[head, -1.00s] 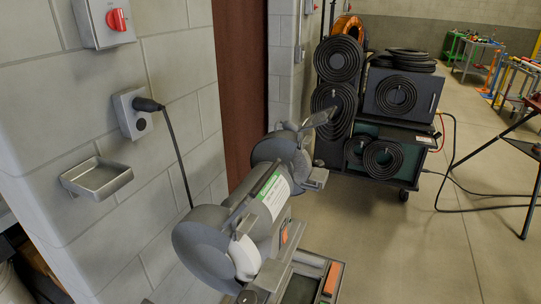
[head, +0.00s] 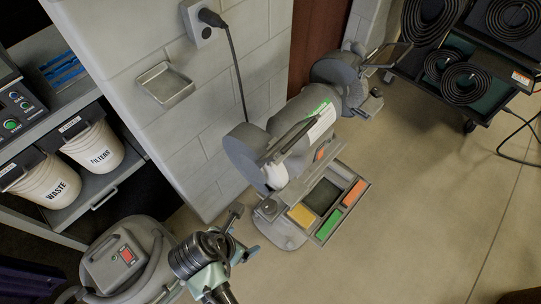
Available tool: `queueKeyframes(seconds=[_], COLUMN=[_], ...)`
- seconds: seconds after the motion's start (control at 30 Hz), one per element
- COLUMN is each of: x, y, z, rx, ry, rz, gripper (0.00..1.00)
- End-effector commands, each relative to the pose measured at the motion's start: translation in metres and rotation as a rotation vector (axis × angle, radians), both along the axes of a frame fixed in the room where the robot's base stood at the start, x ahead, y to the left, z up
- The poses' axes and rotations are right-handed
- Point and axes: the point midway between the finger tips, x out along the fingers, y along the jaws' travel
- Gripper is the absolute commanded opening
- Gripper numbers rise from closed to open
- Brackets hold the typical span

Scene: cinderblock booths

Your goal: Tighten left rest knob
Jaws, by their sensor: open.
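The grey bench grinder (head: 300,134) stands on a pedestal beside the block wall, with a wheel guard at each end. Its left wheel guard (head: 246,152) is nearer to me. A small dark round part, which looks like the left rest knob (head: 268,208), sits low in front of the left wheel. I cannot tell how tight it is. My gripper (head: 243,233) is open and empty at the lower left, close to the left of the knob and apart from it. Its jaws point toward the grinder's left end.
A tray (head: 316,238) with coloured blocks lies in front of the grinder. A wall dish (head: 165,83) and a plugged-in cord (head: 237,72) are on the wall. Bins (head: 94,145) and a grey rounded unit with a red switch (head: 126,254) stand left.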

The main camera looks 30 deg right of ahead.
Motion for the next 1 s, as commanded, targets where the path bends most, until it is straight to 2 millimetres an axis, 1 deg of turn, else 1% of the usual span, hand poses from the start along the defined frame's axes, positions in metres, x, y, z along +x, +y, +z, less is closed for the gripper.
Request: queueKeyframes(seconds=[0.03, 0.3, 0.5, 0.7, 1.0], x=[0.005, 0.032, 0.048, 0.049, 0.049], y=[-0.009, -0.061, -0.093, -0.094, -0.095], z=[0.003, 0.004, 0.003, -0.009, -0.011], rx=[0.0, -0.001, 0.0, 0.0, -0.001], ry=[-0.002, 0.0, -0.002, 0.0, -0.002], rz=[-0.006, -0.008, -0.006, -0.002, -0.002], gripper=[0.85, 0.85, 0.85, 0.85, 0.85])
